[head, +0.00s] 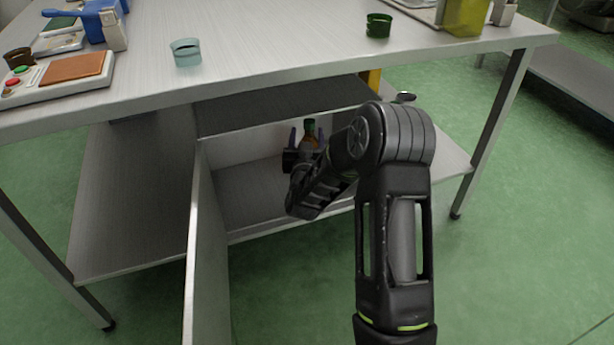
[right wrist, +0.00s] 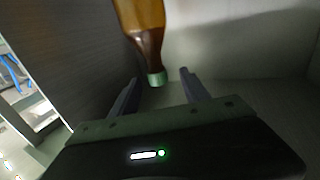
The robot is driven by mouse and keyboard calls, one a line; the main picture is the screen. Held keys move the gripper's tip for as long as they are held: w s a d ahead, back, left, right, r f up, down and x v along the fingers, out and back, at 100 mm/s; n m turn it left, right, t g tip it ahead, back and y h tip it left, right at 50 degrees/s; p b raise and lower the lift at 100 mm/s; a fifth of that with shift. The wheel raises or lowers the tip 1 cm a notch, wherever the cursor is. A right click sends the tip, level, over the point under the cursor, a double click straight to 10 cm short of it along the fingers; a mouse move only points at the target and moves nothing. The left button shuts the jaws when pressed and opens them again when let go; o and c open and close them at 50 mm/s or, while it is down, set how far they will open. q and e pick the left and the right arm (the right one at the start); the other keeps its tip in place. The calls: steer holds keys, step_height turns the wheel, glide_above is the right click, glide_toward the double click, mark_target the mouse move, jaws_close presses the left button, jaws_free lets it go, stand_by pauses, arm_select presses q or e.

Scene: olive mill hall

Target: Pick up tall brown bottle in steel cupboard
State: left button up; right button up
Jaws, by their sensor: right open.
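The tall brown bottle (head: 309,142) with a green cap stands inside the steel cupboard (head: 245,183) under the table. My right gripper (head: 307,133) reaches into the cupboard, its fingers open to either side of the bottle in the head view. The right wrist view shows the bottle (right wrist: 145,40) upside down in the picture, its green cap near the gap between the open fingertips (right wrist: 160,76). I see no finger clearly touching it. The bottle's lower part is hidden behind my gripper in the head view. My left gripper is out of view.
The cupboard door (head: 207,255) stands open toward me on the left. The tabletop (head: 270,40) overhangs the cupboard. On it are a pale cup (head: 186,52), a green cup (head: 378,26) and a control box (head: 55,78). The cupboard floor left of my gripper is clear.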

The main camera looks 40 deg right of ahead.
mark_target(309, 120)
steer(key=shift+d+r, duration=0.1)
steer(key=shift+b+x, duration=0.35)
steer(key=shift+x, duration=0.7)
steer(key=shift+w+d, duration=0.1)
steer(key=shift+w, duration=0.05)
steer(key=b+x, duration=0.1)
steer(key=x, duration=0.1)
steer(key=b+x, duration=0.1)
steer(key=x, duration=0.1)
steer(key=shift+w+d+f+b, duration=0.15)
steer(key=shift+d+f+b, duration=0.05)
steer(key=shift+d+b, duration=0.25)
steer(key=shift+w+d+r, duration=0.1)
steer(key=shift+w, duration=0.1)
